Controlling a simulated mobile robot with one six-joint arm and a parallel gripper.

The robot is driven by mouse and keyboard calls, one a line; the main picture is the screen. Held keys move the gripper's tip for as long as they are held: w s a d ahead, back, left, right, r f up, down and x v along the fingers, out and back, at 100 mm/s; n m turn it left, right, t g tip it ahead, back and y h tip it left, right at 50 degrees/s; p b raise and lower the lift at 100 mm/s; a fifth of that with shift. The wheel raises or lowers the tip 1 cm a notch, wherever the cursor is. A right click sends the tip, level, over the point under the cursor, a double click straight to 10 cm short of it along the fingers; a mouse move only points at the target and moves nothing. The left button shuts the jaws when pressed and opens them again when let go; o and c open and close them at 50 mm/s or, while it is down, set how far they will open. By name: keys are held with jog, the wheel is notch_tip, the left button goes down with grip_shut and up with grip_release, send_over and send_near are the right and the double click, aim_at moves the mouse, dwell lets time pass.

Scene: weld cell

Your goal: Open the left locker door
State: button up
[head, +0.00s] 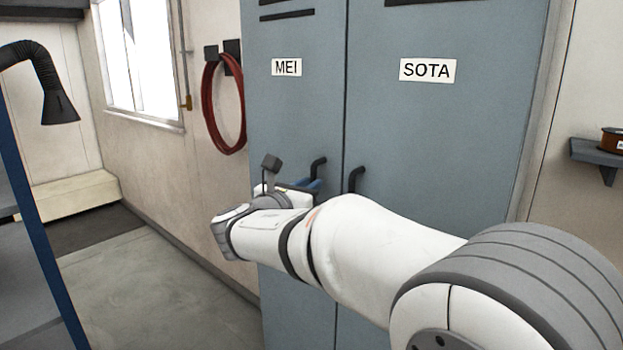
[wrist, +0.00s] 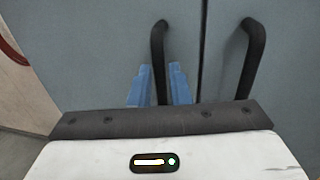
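The left locker door (head: 290,120) is blue-grey, bears a "MEI" label and looks closed. Its black bar handle (head: 318,167) is near the door's right edge. In the wrist view, the handle (wrist: 158,50) runs down between the two blue fingers of my gripper (wrist: 160,82). In the head view my arm partly hides the gripper and the lower door.
The right locker door (head: 430,130), labelled "SOTA", is closed; its handle (wrist: 254,55) is just right of my gripper. A red hose coil (head: 224,105) hangs on the wall at left. A shelf with a spool (head: 612,140) is at right. Open floor (head: 160,290) lies left of the locker.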

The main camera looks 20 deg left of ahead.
jog(key=shift+x, duration=1.45)
jog(key=shift+c, duration=0.5)
grip_shut()
jog(key=shift+a, duration=0.1)
